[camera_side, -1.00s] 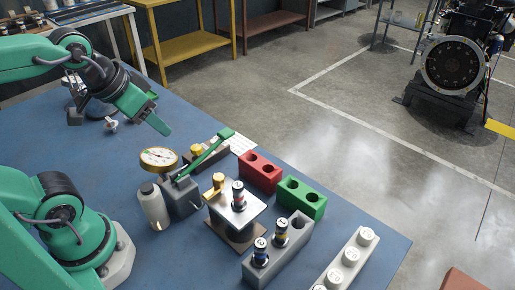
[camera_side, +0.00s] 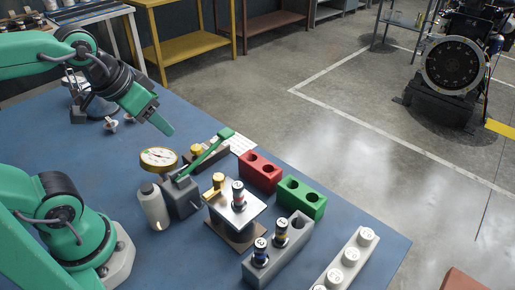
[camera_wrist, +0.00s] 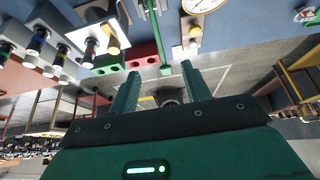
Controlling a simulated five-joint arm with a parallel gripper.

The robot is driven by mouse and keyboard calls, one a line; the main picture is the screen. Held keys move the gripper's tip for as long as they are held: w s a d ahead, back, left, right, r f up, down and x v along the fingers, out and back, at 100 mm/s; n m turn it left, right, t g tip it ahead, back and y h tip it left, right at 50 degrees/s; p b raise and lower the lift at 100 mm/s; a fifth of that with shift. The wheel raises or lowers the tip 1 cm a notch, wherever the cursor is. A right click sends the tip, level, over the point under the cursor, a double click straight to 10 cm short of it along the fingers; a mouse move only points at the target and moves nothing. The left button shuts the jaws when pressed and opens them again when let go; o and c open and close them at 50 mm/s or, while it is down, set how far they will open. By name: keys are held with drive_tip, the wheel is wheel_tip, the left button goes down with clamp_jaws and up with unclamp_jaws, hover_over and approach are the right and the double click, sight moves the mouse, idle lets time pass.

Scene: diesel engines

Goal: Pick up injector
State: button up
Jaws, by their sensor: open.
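Several injectors, dark with pale caps, stand upright. One injector (camera_side: 238,194) is on a metal-plated stand (camera_side: 259,212) beside a brass knob. Two more injectors, a nearer one (camera_side: 260,252) and a farther one (camera_side: 281,232), sit in a grey block (camera_side: 295,252) at the front right. In the wrist view, injectors (camera_wrist: 38,40) show at the upper left. My gripper (camera_side: 160,115) is in the air at the upper left of the side view, well away from the injectors. In the wrist view its two fingers (camera_wrist: 161,80) are apart with nothing between them.
A pressure gauge (camera_side: 158,159) on a hand pump with a green lever (camera_side: 207,153) stands between my gripper and the injectors. A red block (camera_side: 260,172), green block (camera_side: 301,198) and white block (camera_side: 347,261) line the right table edge. The left blue tabletop (camera_side: 70,150) is mostly clear.

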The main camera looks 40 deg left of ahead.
drive_tip(key=w+d+f+g, duration=0.1)
drive_tip(key=w+d+g, duration=0.25)
drive_tip(key=d, duration=0.35)
drive_tip(key=g, duration=0.2)
hover_over(238, 184)
drive_tip(key=a, duration=0.1)
wheel_tip(238, 184, down, 4)
drive_tip(key=shift+a+f, duration=0.1)
drive_tip(key=shift+w+d+f, duration=0.1)
drive_tip(key=shift+d+f, duration=0.1)
drive_tip(key=shift+d, duration=0.35)
drive_tip(key=shift+f, duration=3.9)
clamp_jaws()
